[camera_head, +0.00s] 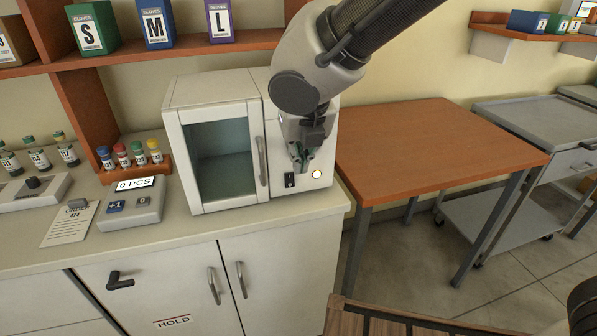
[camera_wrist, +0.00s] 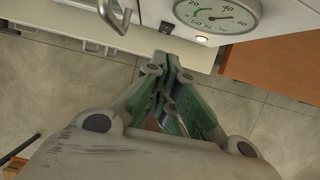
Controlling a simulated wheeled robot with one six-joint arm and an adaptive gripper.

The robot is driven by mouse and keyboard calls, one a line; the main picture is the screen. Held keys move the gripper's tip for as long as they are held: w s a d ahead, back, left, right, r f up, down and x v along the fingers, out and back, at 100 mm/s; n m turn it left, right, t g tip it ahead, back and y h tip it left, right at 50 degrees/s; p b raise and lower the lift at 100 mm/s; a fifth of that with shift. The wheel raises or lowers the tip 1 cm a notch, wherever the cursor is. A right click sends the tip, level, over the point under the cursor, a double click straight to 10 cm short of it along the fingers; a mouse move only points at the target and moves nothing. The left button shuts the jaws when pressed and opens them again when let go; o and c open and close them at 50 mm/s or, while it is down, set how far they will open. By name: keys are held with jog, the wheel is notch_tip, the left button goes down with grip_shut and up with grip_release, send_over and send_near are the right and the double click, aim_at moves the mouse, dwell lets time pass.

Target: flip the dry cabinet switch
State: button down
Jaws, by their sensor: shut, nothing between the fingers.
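The dry cabinet (camera_head: 222,88) is a white box with a glass door, shut, on the counter. Its black switch (camera_head: 290,180) is low on the front panel, right of the door handle; it also shows in part in the wrist view (camera_wrist: 166,27). A pale round lamp (camera_head: 317,174) sits right of the switch and shows in the wrist view (camera_wrist: 202,38). My gripper (camera_head: 302,168) is shut and empty in front of the panel, just above and right of the switch in the head view. In the wrist view the fingertips (camera_wrist: 166,58) appear near the switch; I cannot tell whether they touch.
A round dial gauge (camera_wrist: 218,14) is on the panel above the lamp. The cabinet's door handle (camera_head: 262,160) is left of the switch. A counting device (camera_head: 133,204) and vial rack (camera_head: 133,169) stand left. An empty orange table (camera_head: 435,145) stands right.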

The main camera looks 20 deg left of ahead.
jog(key=shift+s+d+r, duration=0.1)
jog(key=shift+s+r, duration=0.05)
jog(key=shift+r, duration=1.55)
jog(key=d+m+g+h, duration=0.2)
jog(key=d+m, duration=2.4)
jog(key=m, duration=0.2)
jog(key=s+d+r+m+t, duration=0.1)
jog(key=s+d+r+m, duration=0.1)
jog(key=d+m, duration=0.5)
jog(key=s+d+r+m+t, duration=0.1)
jog(key=s+d+m, duration=0.4)
jog(key=d, duration=1.1)
jog(key=shift+d+r+m+t, duration=0.2)
jog(key=shift+r+m+t, duration=0.35)
jog(key=shift+m, duration=0.55)
